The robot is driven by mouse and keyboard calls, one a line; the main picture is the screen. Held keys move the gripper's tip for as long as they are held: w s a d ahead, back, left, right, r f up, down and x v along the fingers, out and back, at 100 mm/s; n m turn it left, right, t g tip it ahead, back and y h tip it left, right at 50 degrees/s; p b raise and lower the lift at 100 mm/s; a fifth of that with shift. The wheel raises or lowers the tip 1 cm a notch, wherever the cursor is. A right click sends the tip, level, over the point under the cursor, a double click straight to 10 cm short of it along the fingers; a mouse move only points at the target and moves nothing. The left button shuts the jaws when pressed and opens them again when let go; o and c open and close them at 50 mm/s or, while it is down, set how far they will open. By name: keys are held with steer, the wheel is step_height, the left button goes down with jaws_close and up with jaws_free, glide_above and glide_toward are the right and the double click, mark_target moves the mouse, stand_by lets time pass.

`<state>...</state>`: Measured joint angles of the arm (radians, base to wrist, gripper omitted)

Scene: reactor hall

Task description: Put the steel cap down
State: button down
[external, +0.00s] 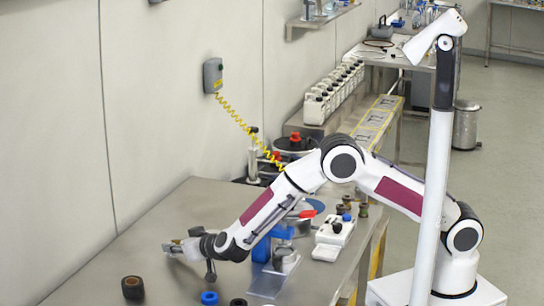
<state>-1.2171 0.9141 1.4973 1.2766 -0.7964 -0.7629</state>
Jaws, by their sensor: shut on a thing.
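My gripper (175,247) is at the left end of my arm, over the left part of the steel table (205,200). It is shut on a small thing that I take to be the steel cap. The cap is too small and too much covered by the fingers to make out clearly. I cannot tell whether it touches the table top.
A dark cylinder (132,287) stands front left. A blue ring (209,298) and a black ring (238,302) lie at the front edge of the picture. A blue stand (262,249), a metal cup (286,260) and a white device (335,232) are to the right. The table's back left is clear.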

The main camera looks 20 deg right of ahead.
steer(key=c, duration=1.9)
jaws_free()
steer(key=shift+f, duration=0.1)
steer(key=shift+s+d+r, duration=0.1)
steer(key=shift+s+r, duration=0.2)
steer(key=shift+s, duration=0.05)
steer(key=v, duration=1.1)
steer(key=shift+s+d, duration=0.1)
